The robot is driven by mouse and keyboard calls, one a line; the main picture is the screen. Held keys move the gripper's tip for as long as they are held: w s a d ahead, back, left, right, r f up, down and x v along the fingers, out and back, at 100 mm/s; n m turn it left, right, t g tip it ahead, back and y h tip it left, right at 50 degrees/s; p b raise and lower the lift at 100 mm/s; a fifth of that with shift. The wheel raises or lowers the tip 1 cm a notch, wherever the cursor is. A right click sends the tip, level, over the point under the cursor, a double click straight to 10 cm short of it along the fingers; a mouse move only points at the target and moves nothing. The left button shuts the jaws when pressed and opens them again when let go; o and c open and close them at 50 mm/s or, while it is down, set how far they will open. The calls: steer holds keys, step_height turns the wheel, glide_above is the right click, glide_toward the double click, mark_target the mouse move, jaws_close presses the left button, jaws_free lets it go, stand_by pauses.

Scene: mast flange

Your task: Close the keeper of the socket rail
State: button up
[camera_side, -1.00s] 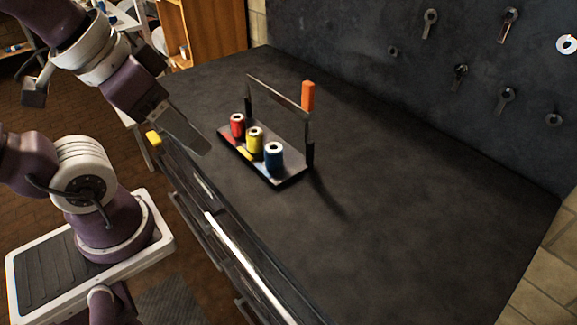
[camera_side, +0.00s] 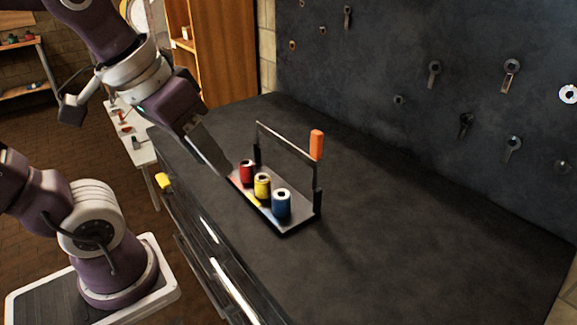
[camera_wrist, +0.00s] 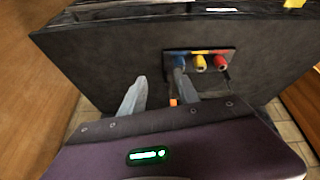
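The socket rail (camera_side: 292,229) is a dark tray on the bench, holding red (camera_side: 247,173), yellow (camera_side: 262,186) and blue (camera_side: 281,204) sockets. Its keeper (camera_side: 285,140) is a thin grey frame standing raised above the rail on two dark end posts. An orange grip (camera_side: 317,144) sits at the keeper's right end. My gripper (camera_side: 224,170) is left of the rail, near the red socket; contact is unclear. In the wrist view my gripper (camera_wrist: 156,88) has its fingers apart, with the rail (camera_wrist: 231,53) beyond and the orange grip (camera_wrist: 173,102) appearing between them.
The dark bench top (camera_side: 400,235) is clear right of the rail. A dark wall panel (camera_side: 400,40) with hanging tools stands behind. Drawers with bright handles (camera_side: 232,290) line the bench front. A wooden cabinet (camera_side: 225,50) stands at the back left.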

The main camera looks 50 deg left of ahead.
steer(key=w+a+r+n+g, duration=0.1)
steer(key=w+r+n, duration=0.15)
steer(key=w, duration=0.25)
steer(key=w+r+n+g, duration=0.1)
steer(key=w+n, duration=0.3)
steer(key=w, duration=0.2)
steer(key=n+g, duration=0.3)
steer(key=n, duration=0.6)
glide_above(317, 132)
steer(key=f, duration=0.4)
steer(key=shift+s, duration=0.2)
steer(key=shift+n, duration=0.25)
steer(key=f, duration=0.6)
steer(key=shift+w+f, duration=0.25)
steer(key=shift+f, duration=0.5)
jaws_close()
steer(key=shift+r, duration=0.1)
